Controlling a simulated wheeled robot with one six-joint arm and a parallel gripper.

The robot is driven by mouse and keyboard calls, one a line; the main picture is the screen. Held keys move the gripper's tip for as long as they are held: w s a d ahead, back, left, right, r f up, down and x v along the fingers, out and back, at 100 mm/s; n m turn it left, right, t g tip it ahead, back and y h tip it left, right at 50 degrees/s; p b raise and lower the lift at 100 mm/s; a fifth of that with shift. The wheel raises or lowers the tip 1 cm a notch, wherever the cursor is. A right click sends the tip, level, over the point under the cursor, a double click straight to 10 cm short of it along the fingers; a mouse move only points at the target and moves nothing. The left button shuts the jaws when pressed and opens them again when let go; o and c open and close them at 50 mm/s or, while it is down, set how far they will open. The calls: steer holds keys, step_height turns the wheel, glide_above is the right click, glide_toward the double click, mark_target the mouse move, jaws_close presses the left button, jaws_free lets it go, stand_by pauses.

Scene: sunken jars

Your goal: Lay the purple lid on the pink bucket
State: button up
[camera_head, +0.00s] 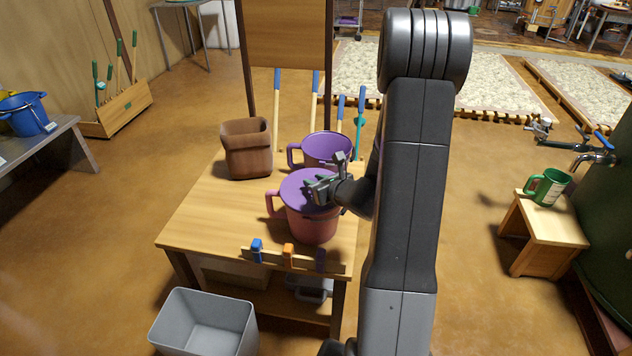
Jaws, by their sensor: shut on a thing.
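The pink bucket (313,226) stands upright near the front of the wooden table, with its handle on the left. The purple lid (296,184) is a flat disc at the bucket's mouth and covers the opening from this view. I cannot tell whether it rests on the rim or hangs just above it. My gripper (318,190) reaches in from the right over the lid and is shut on it. The gripper hides the lid's right part and the spot where it holds.
A second pinkish-purple bucket (316,163) stands close behind, and a brown pot (247,150) is at the back left. The wooden table (212,211) has free room on its left. A strip with coloured clips (290,260) runs along its front edge. A grey bin (205,325) stands below.

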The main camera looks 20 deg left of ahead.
steer(key=shift+f, duration=0.3)
steer(key=o, duration=1.1)
steer(key=shift+d, duration=0.1)
steer(key=p+v, duration=0.1)
steer(key=v, duration=1.2)
steer(key=shift+s+d+r, duration=0.15)
steer(key=shift+d+r, duration=0.05)
steer(key=shift+r, duration=0.05)
steer(key=b+x, duration=0.1)
steer(key=x, duration=1.3)
steer(key=shift+s+f, duration=0.1)
steer(key=shift+d+r, duration=0.1)
steer(key=shift+r, duration=0.2)
